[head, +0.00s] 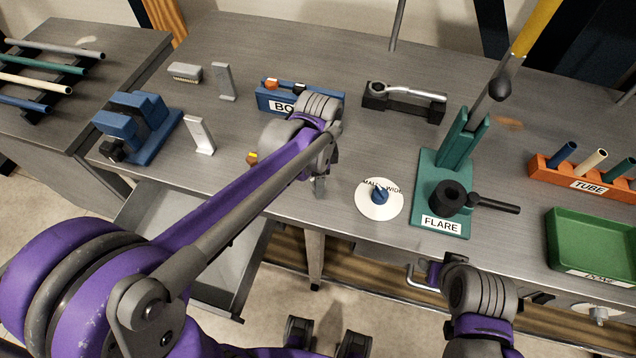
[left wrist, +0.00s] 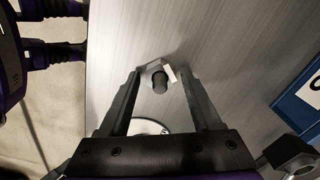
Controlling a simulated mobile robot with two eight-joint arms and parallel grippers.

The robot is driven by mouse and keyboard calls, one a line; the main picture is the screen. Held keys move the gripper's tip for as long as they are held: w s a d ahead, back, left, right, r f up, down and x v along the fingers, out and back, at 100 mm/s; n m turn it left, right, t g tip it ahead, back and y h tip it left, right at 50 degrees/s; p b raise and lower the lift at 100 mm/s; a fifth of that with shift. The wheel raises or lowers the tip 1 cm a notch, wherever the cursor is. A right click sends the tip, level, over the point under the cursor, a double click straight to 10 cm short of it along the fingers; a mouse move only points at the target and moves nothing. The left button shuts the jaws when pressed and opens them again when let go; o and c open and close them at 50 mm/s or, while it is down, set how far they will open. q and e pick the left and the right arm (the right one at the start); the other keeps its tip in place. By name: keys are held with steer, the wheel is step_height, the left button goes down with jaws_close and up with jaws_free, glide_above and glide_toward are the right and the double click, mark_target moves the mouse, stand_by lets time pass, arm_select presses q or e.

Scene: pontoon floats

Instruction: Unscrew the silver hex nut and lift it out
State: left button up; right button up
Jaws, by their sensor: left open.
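My left gripper (head: 318,185) reaches down near the table's front edge in the head view. In the left wrist view the left gripper (left wrist: 160,76) is open, its two dark fingers apart. Between the fingertips is a short dark round post (left wrist: 159,82) with a silver, angular piece (left wrist: 149,68) around its far side that looks like the hex nut; one facet is bright. The fingers look apart from it. In the head view this spot is hidden behind my left gripper. My right gripper (head: 430,273) is low at the table's front edge, and its fingers are not clear.
A white dial (head: 366,207) with a blue knob lies right of the left gripper. Beyond are a green FLARE tool (head: 427,190), a blue box (head: 330,103), a wrench on a black stand (head: 375,103) and a blue vise (head: 155,140). An open drawer (head: 150,215) juts out at the front left.

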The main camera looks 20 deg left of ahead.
arm_select(q)
steer(key=m, duration=1.3)
jaws_close()
steer(key=n, duration=0.4)
steer(key=shift+n+b, duration=0.3)
steer(key=shift+n, duration=0.1)
steer(key=n, duration=0.7)
steer(key=shift+r, duration=0.1)
